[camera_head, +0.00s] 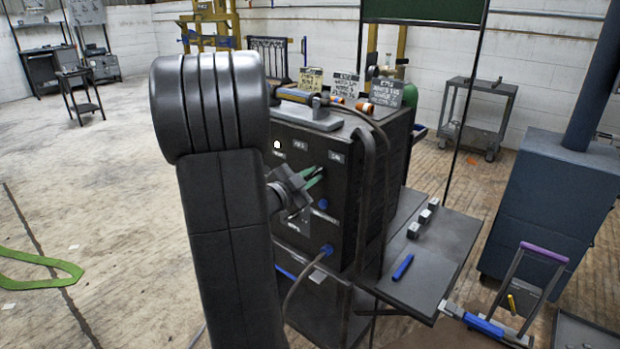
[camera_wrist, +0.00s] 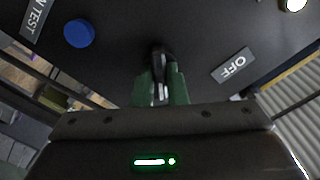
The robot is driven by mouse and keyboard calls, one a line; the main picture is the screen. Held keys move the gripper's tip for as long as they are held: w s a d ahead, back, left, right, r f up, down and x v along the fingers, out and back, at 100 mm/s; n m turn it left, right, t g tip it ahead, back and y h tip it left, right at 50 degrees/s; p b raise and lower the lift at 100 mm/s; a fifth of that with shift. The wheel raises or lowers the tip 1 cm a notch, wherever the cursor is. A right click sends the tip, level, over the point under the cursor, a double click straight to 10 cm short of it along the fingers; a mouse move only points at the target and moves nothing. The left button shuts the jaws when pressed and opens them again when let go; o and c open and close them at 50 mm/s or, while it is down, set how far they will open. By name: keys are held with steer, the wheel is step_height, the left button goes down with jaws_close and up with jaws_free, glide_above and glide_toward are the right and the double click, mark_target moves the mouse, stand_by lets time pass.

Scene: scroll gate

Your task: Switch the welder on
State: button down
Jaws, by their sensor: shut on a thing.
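The welder (camera_head: 345,210) is a dark box on a stand, its front panel facing left. My gripper (camera_head: 316,176) reaches the panel's upper part with its green fingertips. In the wrist view my gripper (camera_wrist: 161,84) is shut on a small dark switch lever (camera_wrist: 158,58) with a pale metal part between the fingers. An OFF label (camera_wrist: 233,65) sits to the right of the lever. A blue knob (camera_wrist: 79,33) is at upper left, beside a label partly reading TEST (camera_wrist: 37,14). A pale lamp (camera_wrist: 293,4) shows at upper right. My arm hides the panel's left part in the head view.
A torch (camera_head: 305,97) and hose lie on top of the welder, with tags behind. A side shelf (camera_head: 440,255) holds a blue marker-like object (camera_head: 402,267) and small blocks. A blue-grey cabinet (camera_head: 545,215) stands at right. Open floor lies at left.

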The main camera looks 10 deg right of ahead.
steer(key=c, duration=1.5)
jaws_free()
steer(key=shift+o, duration=0.2)
steer(key=shift+s+a, duration=0.1)
steer(key=p+v, duration=0.1)
steer(key=v, duration=1.2)
steer(key=shift+s+a, duration=0.2)
steer(key=shift+a, duration=0.05)
steer(key=b+x, duration=0.1)
steer(key=x, duration=1.3)
steer(key=shift+a, duration=0.15)
